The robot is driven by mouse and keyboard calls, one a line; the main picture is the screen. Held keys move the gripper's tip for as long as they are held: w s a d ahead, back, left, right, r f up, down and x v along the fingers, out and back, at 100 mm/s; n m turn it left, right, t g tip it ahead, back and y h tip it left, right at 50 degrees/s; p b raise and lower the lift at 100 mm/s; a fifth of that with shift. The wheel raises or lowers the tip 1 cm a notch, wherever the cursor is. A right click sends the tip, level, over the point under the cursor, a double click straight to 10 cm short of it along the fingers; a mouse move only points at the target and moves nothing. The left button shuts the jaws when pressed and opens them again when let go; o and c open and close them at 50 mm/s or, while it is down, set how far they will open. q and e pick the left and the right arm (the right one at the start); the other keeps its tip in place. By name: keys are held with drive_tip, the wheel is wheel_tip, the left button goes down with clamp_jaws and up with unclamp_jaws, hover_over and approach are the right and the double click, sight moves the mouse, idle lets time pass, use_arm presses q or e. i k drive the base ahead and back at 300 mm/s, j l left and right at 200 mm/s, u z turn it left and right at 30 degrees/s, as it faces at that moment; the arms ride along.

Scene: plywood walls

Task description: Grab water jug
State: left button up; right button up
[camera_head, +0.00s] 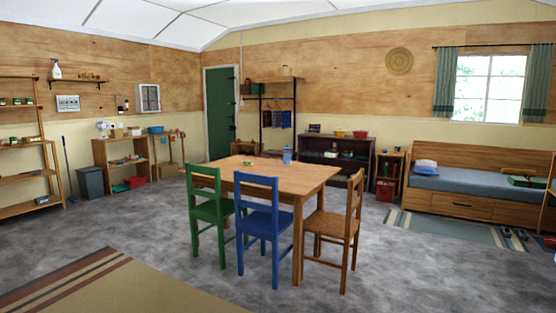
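A small blue, see-through container that looks like the water jug (287,155) stands upright on the wooden table (310,175), near its far edge. The table is in the middle of the room, some way in front of me. A small yellow and green item (249,163) lies on the table to the left of the jug. Neither of my grippers shows in the head view, and nothing is touching the jug.
A green chair (209,208), a blue chair (262,222) and a wooden chair (337,228) stand along the table's near and right sides. A striped rug (120,285) lies at front left. Grey floor (400,270) is open at front right.

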sight(287, 154)
drive_tip(key=i+l+z, duration=0.3)
drive_tip(key=i, duration=0.25)
drive_tip(key=i+l+z, duration=0.3)
drive_tip(key=i, duration=0.25)
drive_tip(key=i+z, duration=0.3)
drive_tip(key=i, duration=1.25)
drive_tip(key=i+z, duration=0.1)
drive_tip(key=i, duration=0.85)
drive_tip(key=i+j, duration=0.15)
drive_tip(key=i, duration=0.85)
drive_tip(key=i+u, duration=0.15)
drive_tip(key=i, duration=0.4)
drive_tip(key=i+l+u, duration=0.1)
drive_tip(key=i, duration=0.45)
drive_tip(key=i+l+u, duration=0.15)
drive_tip(key=i, duration=0.4)
drive_tip(key=i+l+u, duration=0.1)
drive_tip(key=i, duration=0.4)
drive_tip(key=i+l+u, duration=0.15)
drive_tip(key=i, duration=0.4)
drive_tip(key=i+j+u, duration=0.15)
drive_tip(key=i+u, duration=0.65)
drive_tip(key=u, duration=0.15)
drive_tip(key=i+l+u, duration=0.2)
drive_tip(key=i+u, duration=0.25)
drive_tip(key=i+l+u, duration=0.3)
drive_tip(key=u, duration=0.15)
